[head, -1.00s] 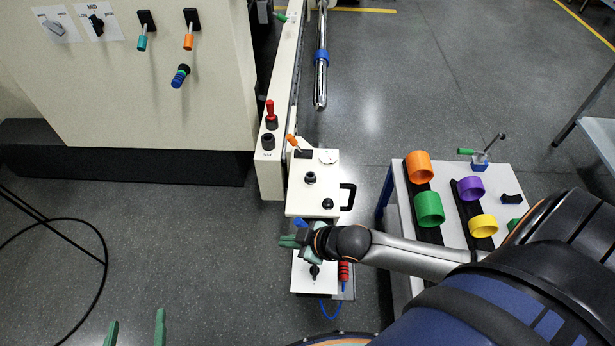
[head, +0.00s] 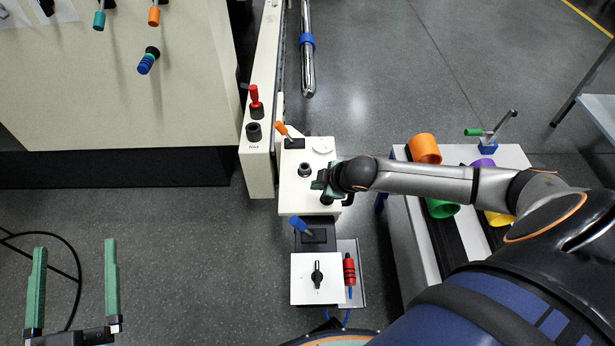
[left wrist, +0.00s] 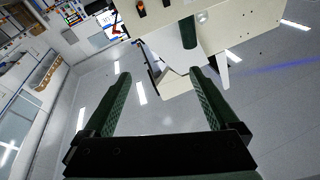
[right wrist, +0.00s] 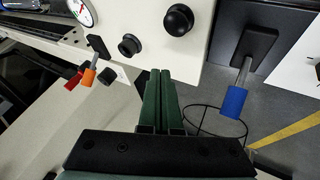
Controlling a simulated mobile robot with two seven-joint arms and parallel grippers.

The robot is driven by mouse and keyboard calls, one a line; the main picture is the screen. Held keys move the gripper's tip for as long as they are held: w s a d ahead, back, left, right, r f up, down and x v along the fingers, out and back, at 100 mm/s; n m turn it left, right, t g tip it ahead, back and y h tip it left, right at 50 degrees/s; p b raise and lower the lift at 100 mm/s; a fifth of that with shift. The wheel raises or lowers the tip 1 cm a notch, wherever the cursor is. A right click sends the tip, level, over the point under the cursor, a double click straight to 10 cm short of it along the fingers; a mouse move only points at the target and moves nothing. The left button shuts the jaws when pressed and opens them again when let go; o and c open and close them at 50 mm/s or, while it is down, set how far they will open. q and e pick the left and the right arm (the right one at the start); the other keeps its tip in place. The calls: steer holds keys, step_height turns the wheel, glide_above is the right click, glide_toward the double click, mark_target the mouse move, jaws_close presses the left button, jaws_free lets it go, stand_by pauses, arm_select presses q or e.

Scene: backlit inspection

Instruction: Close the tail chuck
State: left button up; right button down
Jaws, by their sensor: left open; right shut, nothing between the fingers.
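The cream unit (head: 291,195) stands in the middle of the head view, with an orange-tipped lever (head: 282,130) and a black knob (head: 305,169). A blue-handled lever (head: 300,225) is on the dark block below it; it also shows in the right wrist view (right wrist: 235,100). No part is clearly identifiable as the tail chuck. My right gripper (head: 322,186) is over the unit's lower right; its shut, empty fingers (right wrist: 163,80) point near the unit's edge, below a black ball knob (right wrist: 178,20). My left gripper (head: 75,265) is open and empty, over the floor at lower left.
A white switch box (head: 303,291) with a black rotary knob and a red coiled part (head: 349,268) are below. A red lever (head: 255,98) stands on the rail left of the unit. A table (head: 415,245) with coloured rings is at right.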

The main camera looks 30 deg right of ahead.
mark_target(301, 176)
steer(key=b+x, duration=0.1)
steer(key=x, duration=0.3)
steer(key=shift+b, duration=0.35)
steer(key=shift+b+x, duration=0.6)
steer(key=shift+x, duration=0.55)
steer(key=shift+w+d+f+b, duration=0.15)
steer(key=shift+w+d+b, duration=0.4)
steer(key=shift+w, duration=0.45)
steer(key=shift+w+d, duration=0.5)
steer(key=shift+w, duration=0.2)
arm_select(q)
steer(key=s+d+r+m+t+h, duration=0.1)
steer(key=s+r+m+t+h, duration=0.1)
steer(key=s+r+m+h, duration=0.4)
step_height(301, 176, up, 4)
steer(key=h, duration=0.2)
steer(key=shift+s+d+h, duration=0.25)
steer(key=shift+s+h, duration=0.05)
arm_select(e)
steer(key=shift+w, duration=0.15)
